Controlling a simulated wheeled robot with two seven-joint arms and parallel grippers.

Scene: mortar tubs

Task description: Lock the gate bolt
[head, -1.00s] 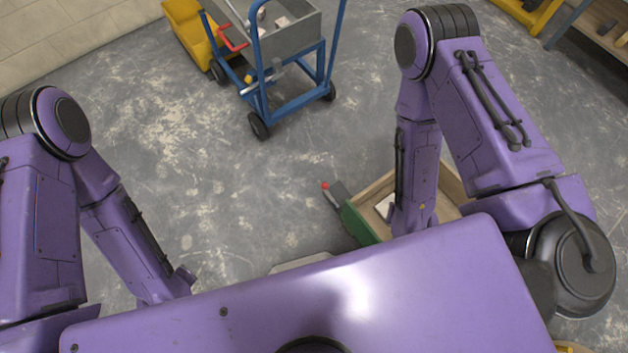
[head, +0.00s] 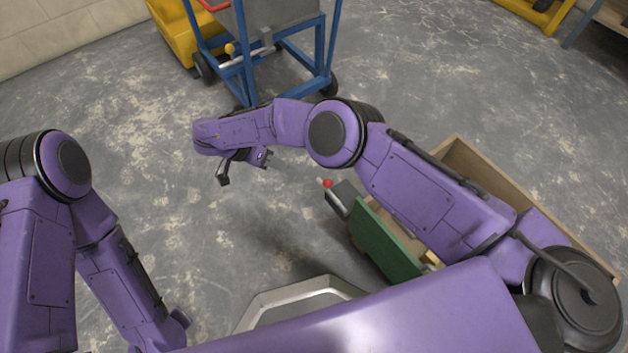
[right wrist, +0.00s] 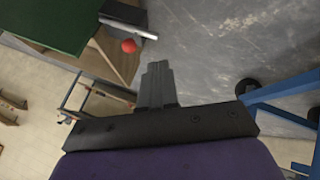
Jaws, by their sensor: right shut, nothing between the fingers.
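The gate is a green panel (head: 385,238) on the near side of a wooden box on the floor, right of centre in the head view. At its left end is a dark bolt mount with a pale rod and a red knob (head: 327,183). In the right wrist view the red knob (right wrist: 128,45) shows near the dark mount and green panel (right wrist: 50,22). My right gripper (head: 279,167) is left of the knob and apart from it, its fingers toward the knob. Its fingers (right wrist: 158,82) are shut and empty. My left gripper is out of sight; only its arm shows.
A blue-framed cart (head: 328,60) with a grey bin stands beyond my right forearm, beside a yellow container (head: 178,32). The box's wooden rim (head: 530,205) extends right under my right arm. Grey floor left of the gripper is clear.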

